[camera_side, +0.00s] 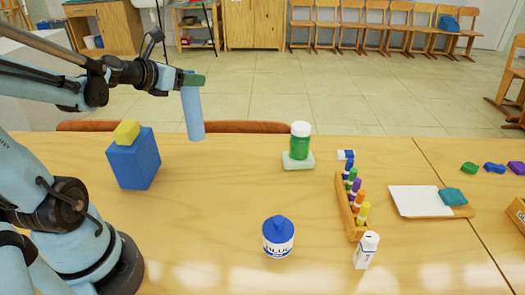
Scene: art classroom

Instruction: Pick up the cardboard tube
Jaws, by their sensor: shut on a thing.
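The cardboard tube (193,113) is a plain light blue cylinder. It hangs nearly upright, slightly tilted, at the back left of the scene. My gripper (191,80) is shut on its upper end, coming in from the left. The tube's lower end appears near the far edge of the table in the picture. It looks raised clear of the tabletop, though its exact height is hard to judge from this single view. The gripper's fingers partly hide the tube's top.
On the wooden table (205,215), a blue block (134,160) bears a yellow block (126,133), left of the tube. A green jar (300,146), glue pot (278,238), marker rack (344,205), white bottle (366,250) and paper board (429,213) stand rightward. The table's middle left is clear.

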